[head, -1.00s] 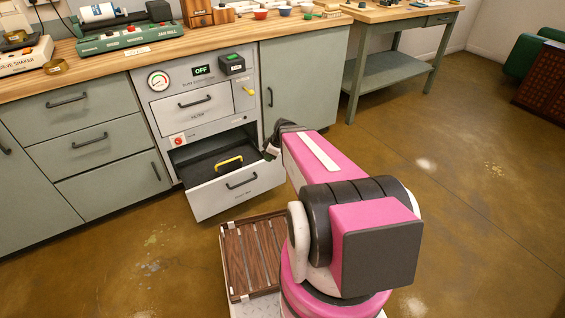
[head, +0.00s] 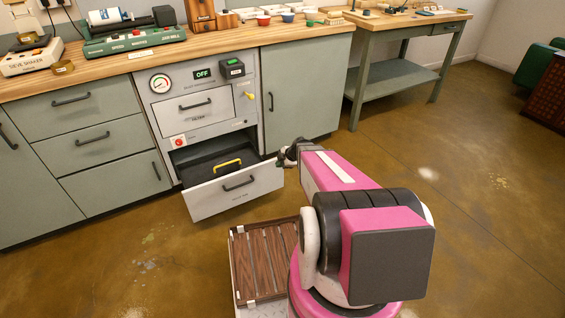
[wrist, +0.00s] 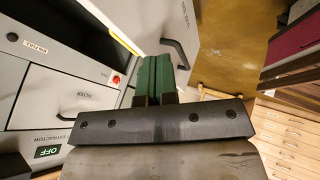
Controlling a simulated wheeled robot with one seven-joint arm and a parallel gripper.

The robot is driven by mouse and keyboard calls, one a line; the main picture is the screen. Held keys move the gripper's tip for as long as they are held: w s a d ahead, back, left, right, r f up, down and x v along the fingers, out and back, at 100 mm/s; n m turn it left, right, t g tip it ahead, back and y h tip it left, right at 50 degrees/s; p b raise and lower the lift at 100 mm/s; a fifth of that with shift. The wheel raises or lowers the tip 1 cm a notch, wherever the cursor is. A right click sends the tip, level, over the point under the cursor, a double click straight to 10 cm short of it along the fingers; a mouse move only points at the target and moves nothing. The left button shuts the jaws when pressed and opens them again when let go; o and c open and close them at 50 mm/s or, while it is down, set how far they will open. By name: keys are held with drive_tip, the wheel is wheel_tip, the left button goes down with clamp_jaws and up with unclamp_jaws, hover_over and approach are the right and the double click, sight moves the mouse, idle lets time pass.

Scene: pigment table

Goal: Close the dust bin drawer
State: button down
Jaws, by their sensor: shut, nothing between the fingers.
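The dust bin drawer (head: 208,199) is pulled out at the bottom of the grey extractor cabinet, with a black handle (head: 238,183) on its light front. Inside it sits a dark bin with a yellow handle (head: 228,162). In the wrist view the drawer front (wrist: 172,22) and its handle (wrist: 176,52) show beyond the fingers. My gripper (wrist: 153,60) has green fingers, shut and empty. In the head view my gripper (head: 283,160) is near the right end of the drawer front; whether it touches is unclear.
Above the drawer is a shut filter drawer (head: 196,113). A red button (head: 180,141) sits between them. The extractor display (head: 203,74) reads OFF. A closed cabinet door (head: 305,95) stands to the right. The floor ahead of the drawer is mostly clear.

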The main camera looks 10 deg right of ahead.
sight(265, 167)
drive_tip(key=shift+w+a+f, duration=0.65)
drive_tip(key=shift+w+f, duration=0.1)
drive_tip(key=shift+w, duration=0.2)
drive_tip(key=shift+w+a+f, duration=0.6)
drive_tip(key=shift+w+f, duration=0.1)
drive_tip(key=shift+w, duration=0.25)
drive_tip(key=shift+w+a+f, duration=0.65)
drive_tip(key=shift+w+f, duration=0.1)
drive_tip(key=shift+w, duration=0.2)
drive_tip(key=w+a, duration=0.2)
drive_tip(key=w, duration=0.7)
drive_tip(key=w+a, duration=0.3)
drive_tip(key=w, duration=0.7)
drive_tip(key=w+a, duration=0.3)
drive_tip(key=w, duration=0.7)
drive_tip(key=shift+w+a, duration=0.25)
